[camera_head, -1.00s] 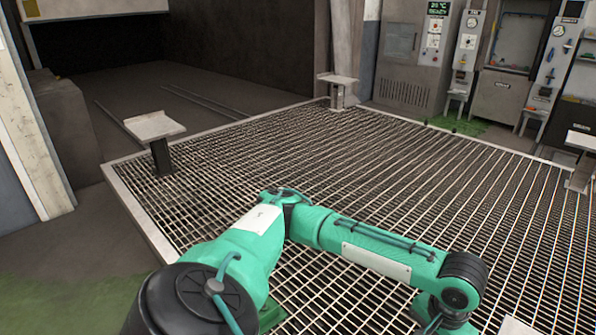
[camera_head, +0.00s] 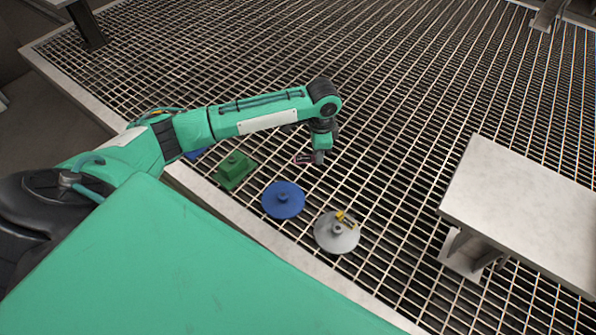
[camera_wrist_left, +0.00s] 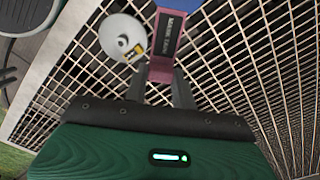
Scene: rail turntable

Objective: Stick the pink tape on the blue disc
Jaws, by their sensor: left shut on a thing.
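The blue disc (camera_head: 283,200) lies on the grating in the head view, with a small raised knob in its middle. My left gripper (camera_head: 319,157) is above the grating, up and right of the blue disc and apart from it. It is shut on the pink tape (camera_wrist_left: 163,45), a pink piece with a dark lettered label, which sticks out beyond the fingers (camera_wrist_left: 160,88) in the left wrist view. In the head view the tape (camera_head: 304,159) is small and looks mostly dark. My right gripper is not in view.
A grey-white disc (camera_head: 335,234) with a yellow piece on it lies right of the blue disc and also shows in the left wrist view (camera_wrist_left: 120,36). A green block (camera_head: 235,170) sits to the left. A pale raised plate (camera_head: 520,215) stands at right.

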